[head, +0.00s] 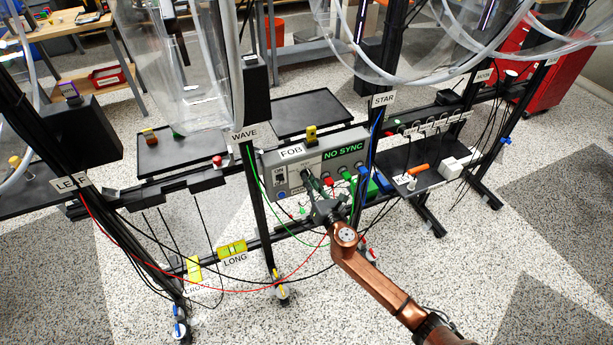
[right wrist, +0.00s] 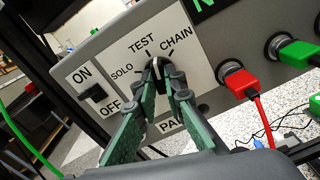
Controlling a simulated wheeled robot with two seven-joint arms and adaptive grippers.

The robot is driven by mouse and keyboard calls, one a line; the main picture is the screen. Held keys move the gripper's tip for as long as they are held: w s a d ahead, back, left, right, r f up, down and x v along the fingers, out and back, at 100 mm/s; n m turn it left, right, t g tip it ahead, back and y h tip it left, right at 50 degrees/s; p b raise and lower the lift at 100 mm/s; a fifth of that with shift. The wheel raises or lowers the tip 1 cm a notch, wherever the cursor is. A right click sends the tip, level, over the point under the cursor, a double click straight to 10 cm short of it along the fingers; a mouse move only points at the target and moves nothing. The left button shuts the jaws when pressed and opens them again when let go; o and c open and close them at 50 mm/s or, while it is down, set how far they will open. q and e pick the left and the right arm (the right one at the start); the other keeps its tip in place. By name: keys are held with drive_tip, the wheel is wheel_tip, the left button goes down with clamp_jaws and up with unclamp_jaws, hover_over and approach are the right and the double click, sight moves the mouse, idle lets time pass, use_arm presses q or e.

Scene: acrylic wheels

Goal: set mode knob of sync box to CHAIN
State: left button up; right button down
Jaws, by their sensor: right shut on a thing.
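The sync box (head: 350,160) is a grey panel on the rack between the WAVE and STAR posts, with a green NO SYNC display (head: 343,150). Its black mode knob (right wrist: 156,73) shows in the right wrist view, on a white plate with SOLO, TEST and CHAIN (right wrist: 176,38) around it and a partly covered label below. The white line on the knob points roughly up, near TEST; its exact setting is hard to tell. My right gripper (right wrist: 160,86), also in the head view (head: 318,194), is shut on the knob with a finger on each side. My left gripper is out of view.
An ON/OFF switch (right wrist: 93,94) is left of the knob. A red plug (right wrist: 239,84) and a green plug (right wrist: 298,54) with cables are close on the right. Loose cables hang around the rack. A black shelf (head: 415,170) stands at right.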

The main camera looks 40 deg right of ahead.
drive_tip(key=shift+m, duration=0.7)
drive_tip(key=m, duration=0.4)
drive_tip(key=shift+m, duration=0.3)
drive_tip(key=m, duration=0.2)
drive_tip(key=shift+m, duration=0.4)
drive_tip(key=c, duration=1.9)
unclamp_jaws()
